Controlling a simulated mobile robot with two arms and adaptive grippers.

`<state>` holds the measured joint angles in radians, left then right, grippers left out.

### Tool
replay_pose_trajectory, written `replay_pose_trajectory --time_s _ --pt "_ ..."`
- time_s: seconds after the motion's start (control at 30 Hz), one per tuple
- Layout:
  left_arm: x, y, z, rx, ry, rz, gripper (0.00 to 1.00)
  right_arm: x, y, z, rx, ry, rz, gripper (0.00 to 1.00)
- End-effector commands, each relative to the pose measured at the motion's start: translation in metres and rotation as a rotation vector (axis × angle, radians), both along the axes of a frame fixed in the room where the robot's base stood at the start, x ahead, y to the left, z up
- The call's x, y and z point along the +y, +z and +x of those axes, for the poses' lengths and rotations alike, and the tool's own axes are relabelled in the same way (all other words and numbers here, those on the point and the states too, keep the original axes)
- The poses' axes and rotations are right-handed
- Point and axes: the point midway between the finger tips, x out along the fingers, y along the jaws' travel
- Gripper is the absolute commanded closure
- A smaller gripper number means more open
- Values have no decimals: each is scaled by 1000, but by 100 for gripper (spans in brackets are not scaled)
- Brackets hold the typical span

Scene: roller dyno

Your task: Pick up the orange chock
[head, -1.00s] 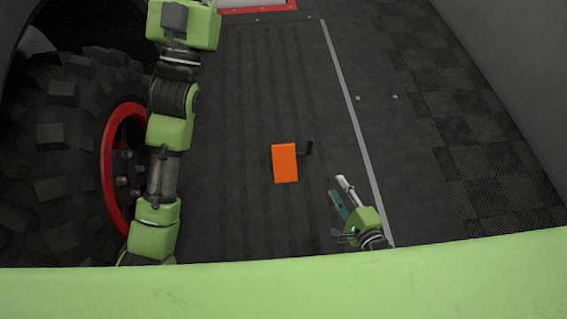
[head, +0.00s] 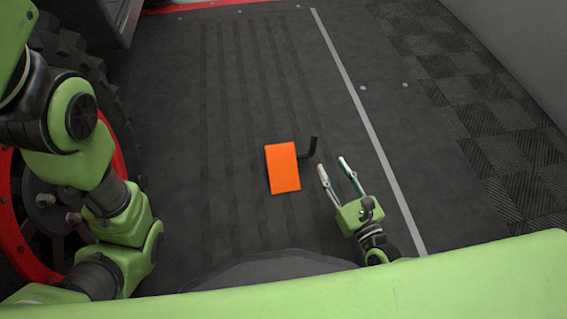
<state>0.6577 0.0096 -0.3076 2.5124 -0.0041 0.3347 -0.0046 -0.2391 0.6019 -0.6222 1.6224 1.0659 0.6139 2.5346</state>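The orange chock (head: 283,168) lies on the dark ribbed floor near the middle of the head view. A black bent handle (head: 308,148) sticks out from its right side. My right gripper (head: 333,167) is just to the right of the chock, in front of the handle, with its two fingers apart and nothing between them. It looks apart from the chock; its height above the floor is hard to tell. My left arm shows at the left edge, but its gripper is out of view.
A large black tire with a red rim (head: 22,232) stands at the left, partly behind my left arm. A pale line (head: 366,128) runs along the floor right of the chock. Checkered tiles (head: 490,130) and a grey wall lie farther right. The floor around the chock is clear.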

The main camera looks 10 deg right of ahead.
Motion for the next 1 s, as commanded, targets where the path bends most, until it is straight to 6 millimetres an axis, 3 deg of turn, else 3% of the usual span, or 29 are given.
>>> replay_pose_trajectory --time_s 0.07,0.2,0.47,0.7,1.0 --pt "0 -9 1 5 -1 1 60 4 -2 18 -5 -2 2 66" --pt "0 -5 1 0 0 0 60 9 -2 41 -2 -2 -1 66" --pt "0 -13 1 1 0 0 60 14 0 60 -2 -1 -3 66" --pt "0 -28 2 2 0 0 60 22 7 94 -3 -2 -2 66" --pt "-1 -29 2 3 1 2 60 25 8 104 0 0 -4 66"
